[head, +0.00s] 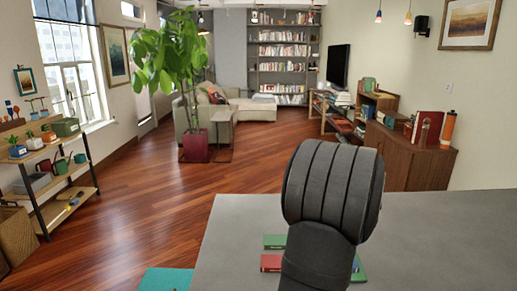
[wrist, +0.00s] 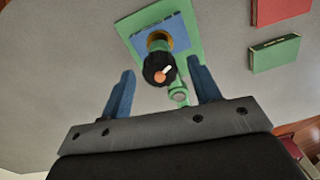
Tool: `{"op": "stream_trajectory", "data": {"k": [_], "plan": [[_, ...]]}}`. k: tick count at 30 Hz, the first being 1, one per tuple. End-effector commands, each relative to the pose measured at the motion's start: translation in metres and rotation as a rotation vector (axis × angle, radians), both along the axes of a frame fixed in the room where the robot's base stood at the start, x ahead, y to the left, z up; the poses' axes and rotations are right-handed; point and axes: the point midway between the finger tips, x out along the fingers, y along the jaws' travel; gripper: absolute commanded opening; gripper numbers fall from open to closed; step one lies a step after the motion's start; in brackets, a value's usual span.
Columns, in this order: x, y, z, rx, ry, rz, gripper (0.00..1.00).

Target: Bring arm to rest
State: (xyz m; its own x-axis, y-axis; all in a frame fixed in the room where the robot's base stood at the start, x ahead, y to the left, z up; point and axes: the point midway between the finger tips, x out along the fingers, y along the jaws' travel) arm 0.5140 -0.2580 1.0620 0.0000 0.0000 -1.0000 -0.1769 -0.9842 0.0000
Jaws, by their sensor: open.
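My gripper (wrist: 161,80) shows in the wrist view with its two blue-grey fingers spread wide. Between and beyond the fingers is a green object (wrist: 180,92) with a black round part and a gold ring; I cannot tell what it is. It appears over a blue-and-green flat item (wrist: 146,24), with no finger seen touching it. In the head view my dark arm stands in the foreground over the grey table (head: 440,235) and hides my gripper and much of the tabletop behind it.
A red book (head: 271,263) and a green book (head: 274,241) lie on the table; both show in the wrist view, red (wrist: 280,10) and green (wrist: 275,53). A teal item (head: 165,280) is at the bottom edge. The table's right side looks clear. A shelf rack (head: 60,180) stands left.

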Motion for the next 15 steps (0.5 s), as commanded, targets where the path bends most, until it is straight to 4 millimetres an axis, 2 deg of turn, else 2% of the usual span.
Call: {"op": "stream_trajectory", "data": {"k": [9, 15], "plan": [[0.0000, 0.0001, 0.0000, 0.000, 0.000, 0.217, 0.57], [0.0000, 0.0001, 0.0000, 0.000, 0.000, 0.274, 0.57]]}}
